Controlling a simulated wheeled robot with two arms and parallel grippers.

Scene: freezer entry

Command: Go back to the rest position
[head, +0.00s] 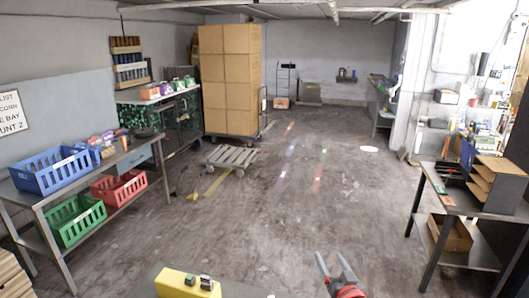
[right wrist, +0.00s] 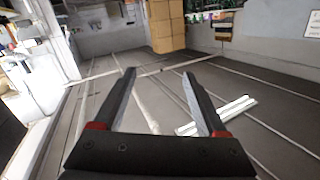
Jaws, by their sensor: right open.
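My right gripper (head: 330,256) shows at the bottom of the head view, right of centre, with its two dark fingers apart and red parts at their base. In the right wrist view, my right gripper (right wrist: 158,73) has its fingers spread wide with nothing between them. Open floor lies beyond the fingers. My left gripper is not in view.
A workbench with a blue crate (head: 50,172) stands on the left. A low wooden pallet cart (head: 231,157) and tall stacked cartons (head: 229,80) stand further back. A table with a wooden organiser (head: 497,182) stands on the right. The middle floor is clear.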

